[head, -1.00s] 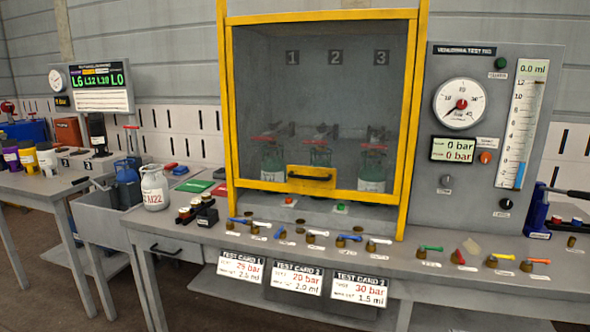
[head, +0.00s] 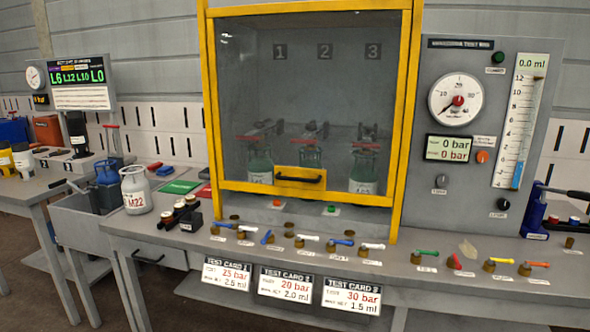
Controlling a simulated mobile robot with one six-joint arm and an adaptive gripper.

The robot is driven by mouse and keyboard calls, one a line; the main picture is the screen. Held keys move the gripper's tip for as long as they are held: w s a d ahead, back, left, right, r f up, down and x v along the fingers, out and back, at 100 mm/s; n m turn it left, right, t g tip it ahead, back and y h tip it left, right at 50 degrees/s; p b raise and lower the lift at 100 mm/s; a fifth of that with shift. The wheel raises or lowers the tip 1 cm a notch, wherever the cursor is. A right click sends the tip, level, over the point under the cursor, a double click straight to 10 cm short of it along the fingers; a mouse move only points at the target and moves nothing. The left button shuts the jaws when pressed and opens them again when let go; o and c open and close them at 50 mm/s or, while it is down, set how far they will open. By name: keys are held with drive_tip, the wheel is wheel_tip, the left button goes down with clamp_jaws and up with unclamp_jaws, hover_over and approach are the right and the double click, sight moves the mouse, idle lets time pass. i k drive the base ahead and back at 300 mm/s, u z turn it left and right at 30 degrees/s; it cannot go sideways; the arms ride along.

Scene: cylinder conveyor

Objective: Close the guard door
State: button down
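The guard door (head: 300,188) is a yellow-framed clear panel on the front of the grey test cabinet in the head view. A yellow plate with a black handle (head: 301,178) sits at its lower middle. Behind the panel stand three green-and-white cylinders (head: 363,172) under the numbers 1, 2 and 3, with red-handled clamps above. Below the door's bottom bar is an open gap over the bench, with a red and a green button in it. My gripper is not in view.
The bench (head: 150,232) carries a row of valves with coloured levers in front of the cabinet. A white M22 jar (head: 136,190) stands at left. The gauge panel (head: 480,130) is at right. Three test cards (head: 285,284) hang from the front edge.

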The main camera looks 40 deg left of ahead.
sight(289, 182)
drive_tip(key=z, duration=0.8)
drive_tip(key=k, duration=0.5)
drive_tip(key=u, duration=1.55)
drive_tip(key=i, duration=0.75)
drive_tip(key=u, duration=0.1)
